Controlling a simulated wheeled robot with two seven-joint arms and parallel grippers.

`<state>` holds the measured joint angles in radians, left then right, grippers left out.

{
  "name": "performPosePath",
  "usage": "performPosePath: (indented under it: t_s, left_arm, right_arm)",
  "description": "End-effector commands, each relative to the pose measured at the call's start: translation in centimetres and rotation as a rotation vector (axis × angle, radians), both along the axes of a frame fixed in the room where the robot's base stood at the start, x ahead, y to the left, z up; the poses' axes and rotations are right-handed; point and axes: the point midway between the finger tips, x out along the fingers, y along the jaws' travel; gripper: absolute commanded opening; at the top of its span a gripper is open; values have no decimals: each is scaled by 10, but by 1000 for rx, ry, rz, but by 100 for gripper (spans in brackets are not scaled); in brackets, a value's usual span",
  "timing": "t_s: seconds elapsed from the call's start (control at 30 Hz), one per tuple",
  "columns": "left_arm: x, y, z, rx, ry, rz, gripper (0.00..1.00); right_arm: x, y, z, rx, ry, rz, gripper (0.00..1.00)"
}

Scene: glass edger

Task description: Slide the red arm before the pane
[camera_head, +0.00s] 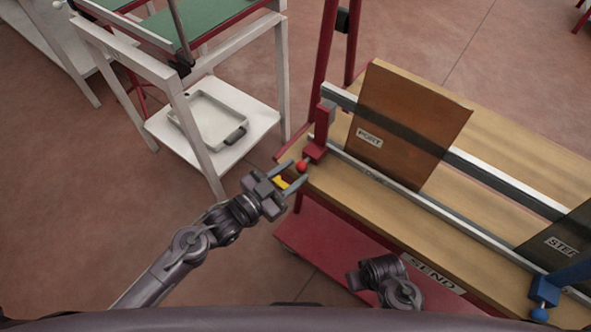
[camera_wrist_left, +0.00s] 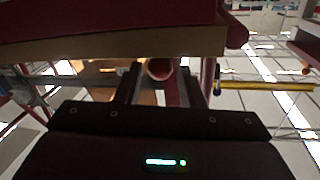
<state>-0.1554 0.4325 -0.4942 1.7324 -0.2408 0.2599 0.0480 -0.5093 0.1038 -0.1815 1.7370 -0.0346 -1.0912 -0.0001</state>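The red arm (camera_head: 323,125) stands at the left end of the rail on the wooden bench, with a round red knob (camera_head: 302,166) at its near end. The brown pane (camera_head: 415,115), marked PORT, stands tilted to the right of the red arm, apart from it. My left gripper (camera_head: 297,170) is open, with its fingers at the red knob. In the left wrist view the knob (camera_wrist_left: 160,68) shows between the two fingers (camera_wrist_left: 160,85); I cannot tell whether they touch it. A dark part of my right arm (camera_head: 385,278) shows low in the head view; its fingers cannot be made out.
A metal rail (camera_head: 400,188) runs along the bench. At the right stand a dark pane (camera_head: 568,238) with partly hidden lettering and a blue arm (camera_head: 565,276) with a blue knob (camera_head: 540,314). A white stand (camera_head: 180,110) with a tray (camera_head: 207,120) is at left.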

Motion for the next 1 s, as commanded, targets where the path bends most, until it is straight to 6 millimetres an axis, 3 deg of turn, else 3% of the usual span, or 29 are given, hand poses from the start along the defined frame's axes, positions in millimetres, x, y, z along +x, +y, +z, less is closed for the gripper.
performPosePath:
  t_s: [0.43, 0.7, 1.0]
  left_arm:
    - [11, -12, 0, 1, 1, 0, 35]
    - [11, -11, 0, 1, 1, 1, 1]
    - [8, -16, 0, 1, 2, 0, 0]
  right_arm:
    - [0, 1, 4, 1, 4, 2, 36]
    - [0, 1, 4, 1, 3, 3, 36]
    - [0, 1, 6, 2, -2, 2, 36]
